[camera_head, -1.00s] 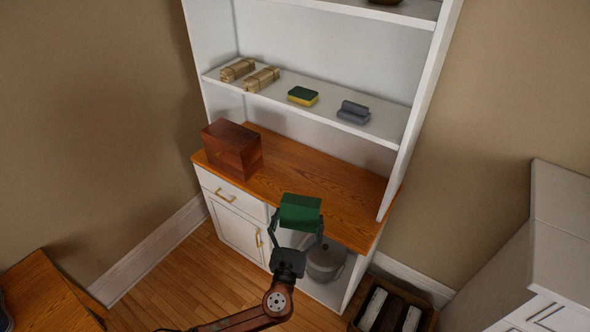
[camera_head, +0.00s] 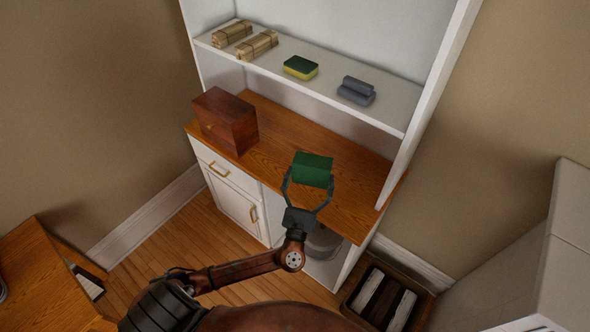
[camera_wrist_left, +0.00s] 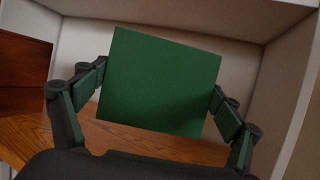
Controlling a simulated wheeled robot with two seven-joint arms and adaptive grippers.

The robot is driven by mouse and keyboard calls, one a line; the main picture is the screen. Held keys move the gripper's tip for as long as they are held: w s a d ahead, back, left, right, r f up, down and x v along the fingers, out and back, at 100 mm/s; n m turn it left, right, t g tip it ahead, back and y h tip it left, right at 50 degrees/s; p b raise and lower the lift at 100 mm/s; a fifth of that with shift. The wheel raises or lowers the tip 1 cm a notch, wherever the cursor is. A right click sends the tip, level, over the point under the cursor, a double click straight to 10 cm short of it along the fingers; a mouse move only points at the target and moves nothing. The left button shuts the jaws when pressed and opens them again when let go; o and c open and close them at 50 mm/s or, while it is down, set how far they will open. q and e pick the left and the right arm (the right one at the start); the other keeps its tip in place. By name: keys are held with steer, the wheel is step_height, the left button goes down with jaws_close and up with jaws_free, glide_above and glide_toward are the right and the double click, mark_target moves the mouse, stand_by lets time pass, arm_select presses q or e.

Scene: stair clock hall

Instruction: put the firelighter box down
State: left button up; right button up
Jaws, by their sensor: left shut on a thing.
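The firelighter box is a green block (camera_head: 312,169) held between the fingers of my left gripper (camera_head: 309,187). In the head view it shows over the wooden counter (camera_head: 350,200) of the white cabinet. In the left wrist view the box (camera_wrist_left: 160,82) fills the middle, slightly tilted, with a finger on each side. The counter (camera_wrist_left: 150,143) shows below and behind it. I cannot tell whether the underside of the box touches the counter. My right gripper is not in view.
A dark wooden chest (camera_head: 226,121) stands on the counter's left end. The shelf above (camera_head: 320,80) holds tied stick bundles (camera_head: 257,45), a green-yellow sponge (camera_head: 301,67) and grey rolled cloths (camera_head: 356,91). Counter between chest and right side panel is clear. A crate of logs (camera_head: 387,300) stands on the floor.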

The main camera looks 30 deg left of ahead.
arm_select(q)
steer(key=a, duration=0.1)
steer(key=w+a+f, duration=0.2)
steer(key=shift+w+a+b, duration=0.1)
steer(key=shift+a+b, duration=0.25)
steer(key=a+f, duration=0.1)
steer(key=f, duration=0.1)
steer(key=w+a+f+b, duration=0.1)
steer(key=a+f, duration=0.1)
steer(key=shift+w+f, duration=0.1)
steer(key=shift+w, duration=0.05)
steer(key=shift+w+a+f, duration=0.15)
steer(key=shift+a+f, duration=0.1)
steer(key=shift+f, duration=0.1)
steer(key=shift+a+f, duration=0.2)
steer(key=f, duration=0.1)
steer(key=f+b, duration=0.1)
steer(key=f, duration=0.1)
steer(key=shift+w+a+f, duration=0.1)
steer(key=shift+a+f, duration=0.1)
steer(key=shift+f, duration=0.05)
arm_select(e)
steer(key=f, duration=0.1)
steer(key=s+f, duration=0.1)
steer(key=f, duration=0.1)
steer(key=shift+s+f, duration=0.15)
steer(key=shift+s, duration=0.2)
